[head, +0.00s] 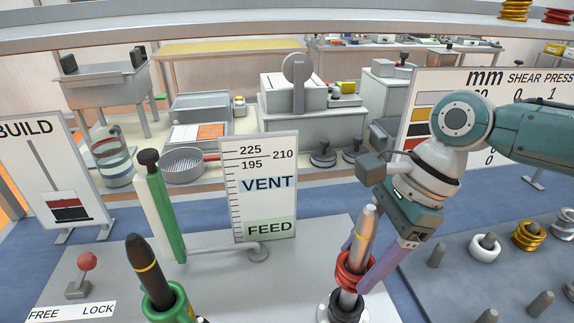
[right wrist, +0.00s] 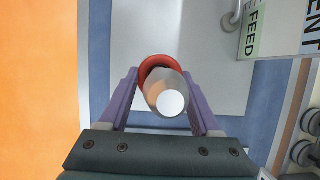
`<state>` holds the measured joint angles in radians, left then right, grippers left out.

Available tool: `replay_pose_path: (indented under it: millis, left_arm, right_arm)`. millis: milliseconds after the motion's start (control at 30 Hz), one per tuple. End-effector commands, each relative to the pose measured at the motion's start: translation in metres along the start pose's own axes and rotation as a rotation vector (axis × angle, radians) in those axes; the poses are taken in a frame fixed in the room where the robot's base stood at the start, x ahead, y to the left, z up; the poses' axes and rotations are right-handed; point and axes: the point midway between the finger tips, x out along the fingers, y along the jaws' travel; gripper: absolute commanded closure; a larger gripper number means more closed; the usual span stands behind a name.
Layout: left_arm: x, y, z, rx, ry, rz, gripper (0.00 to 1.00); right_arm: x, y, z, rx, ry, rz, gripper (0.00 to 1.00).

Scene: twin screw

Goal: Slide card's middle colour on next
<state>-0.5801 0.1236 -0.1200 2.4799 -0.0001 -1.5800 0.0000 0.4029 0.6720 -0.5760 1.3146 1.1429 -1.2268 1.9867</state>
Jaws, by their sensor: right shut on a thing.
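In the right wrist view, the red element (right wrist: 153,64) lies between the purple fingers, with the shaft's bright tip (right wrist: 171,103) in front. The left shaft (head: 142,256) is dark with a green piece (head: 167,300) around it. My left gripper is not in view.
The VENT/FEED sign (head: 258,190) and green gauge post (head: 163,210) stand behind the shafts. A red-knobbed lever (head: 86,262) is at the left. Pegs at the right carry a white ring (head: 485,247), a gold element (head: 528,236) and a silver one (head: 563,226); several pegs are bare.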

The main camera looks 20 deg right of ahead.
Motion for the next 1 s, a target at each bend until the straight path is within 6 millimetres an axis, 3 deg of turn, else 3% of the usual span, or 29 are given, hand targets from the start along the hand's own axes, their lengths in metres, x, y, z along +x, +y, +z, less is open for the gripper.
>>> replay_pose_path:
  millis: [967,1000]
  left_arm:
    - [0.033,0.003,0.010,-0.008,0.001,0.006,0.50]
    - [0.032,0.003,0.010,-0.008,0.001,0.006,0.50]
  right_arm:
    - [0.047,0.000,-0.019,0.001,0.000,0.000,1.00]
    - [0.046,0.000,-0.019,0.000,0.000,-0.001,0.34]
